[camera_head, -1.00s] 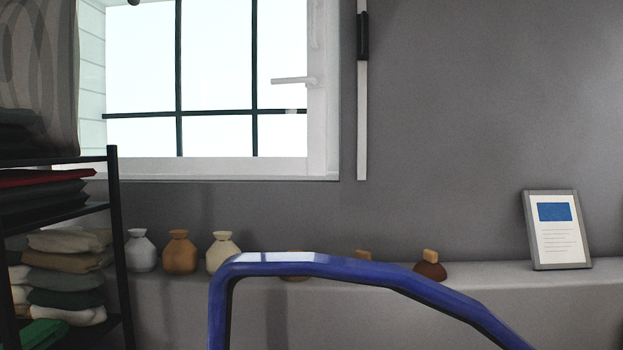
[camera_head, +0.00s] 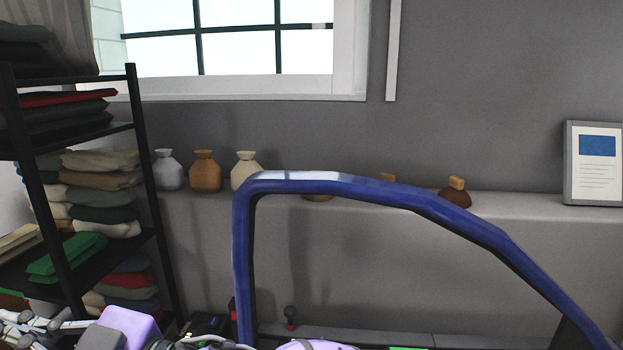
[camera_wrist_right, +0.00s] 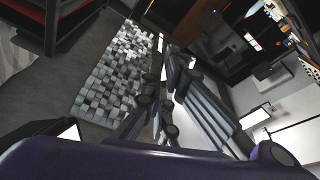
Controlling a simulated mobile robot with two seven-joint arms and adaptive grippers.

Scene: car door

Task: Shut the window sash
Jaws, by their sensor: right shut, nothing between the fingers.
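The window (camera_head: 345,50) shows at the top left of the head view, in a pale frame with dark glazing bars. Its upper part is cut off, and I cannot tell how far its sash stands open. A narrow pale upright strip (camera_head: 393,50) is on the wall just right of it. In the right wrist view, dark linkages of my right gripper (camera_wrist_right: 157,110) show in the middle; it is shut and empty, apart from the window. No fingers of my left gripper can be made out in the head view.
A blue car door frame (camera_head: 330,182) stands in front of the window wall. A black shelf (camera_head: 140,120) with folded cloths is at the left. Several vases (camera_head: 205,172) line the ledge (camera_head: 520,205). A framed sheet (camera_head: 595,165) leans at the right.

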